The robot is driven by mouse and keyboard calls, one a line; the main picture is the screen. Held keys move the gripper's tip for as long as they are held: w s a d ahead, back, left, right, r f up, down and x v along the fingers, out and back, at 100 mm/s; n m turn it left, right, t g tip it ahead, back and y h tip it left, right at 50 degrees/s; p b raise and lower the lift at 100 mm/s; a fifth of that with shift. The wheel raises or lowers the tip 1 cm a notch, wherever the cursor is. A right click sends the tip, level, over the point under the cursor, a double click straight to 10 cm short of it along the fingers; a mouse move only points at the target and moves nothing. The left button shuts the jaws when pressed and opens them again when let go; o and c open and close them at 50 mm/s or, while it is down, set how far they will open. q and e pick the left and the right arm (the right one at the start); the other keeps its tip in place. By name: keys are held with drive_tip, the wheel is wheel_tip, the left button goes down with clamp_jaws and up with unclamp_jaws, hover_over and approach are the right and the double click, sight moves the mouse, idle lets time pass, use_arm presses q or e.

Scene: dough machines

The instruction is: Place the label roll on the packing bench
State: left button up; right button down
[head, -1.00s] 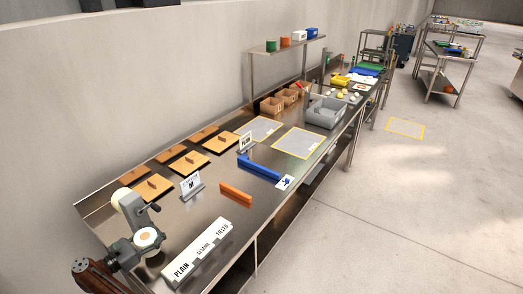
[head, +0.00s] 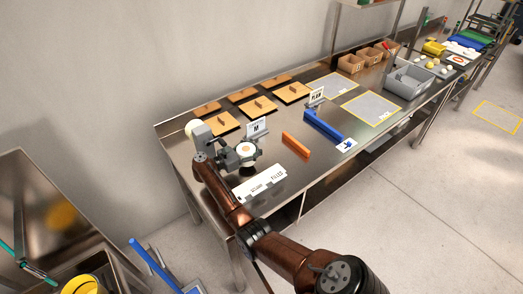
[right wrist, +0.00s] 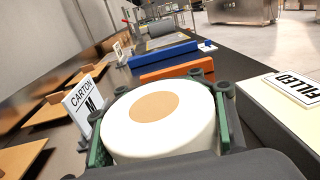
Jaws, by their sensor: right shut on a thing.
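The label roll is a thick white roll with a tan centre. It shows in the head view (head: 247,149) and fills the middle of the right wrist view (right wrist: 158,125). My right gripper (head: 240,153) is shut on it, with green-faced fingers on both sides of the roll in the wrist view. The roll is over the left end of the steel packing bench (head: 225,168), with its flat face up. I cannot tell whether it touches the bench top. My left gripper is not in view.
A "CARTON M" sign (right wrist: 85,103) stands close beside the roll. A white label board (head: 260,183) lies in front. An orange bar (head: 296,145) and a blue angled bar (head: 322,127) lie to the right. Flat tan cartons (head: 258,105) are behind. A yellow-edged PACK mat (head: 371,109) is bare.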

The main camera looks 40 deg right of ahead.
drive_tip(key=f, duration=0.1)
drive_tip(key=d+f, duration=0.1)
drive_tip(key=f, duration=0.1)
drive_tip(key=shift+s+d+f, duration=0.1)
drive_tip(key=shift+d, duration=0.1)
drive_tip(key=shift+f, duration=0.1)
drive_tip(key=shift+f+b, duration=0.2)
drive_tip(key=shift+b, duration=0.15)
drive_tip(key=c, duration=0.8)
unclamp_jaws()
drive_tip(key=shift+r, duration=0.1)
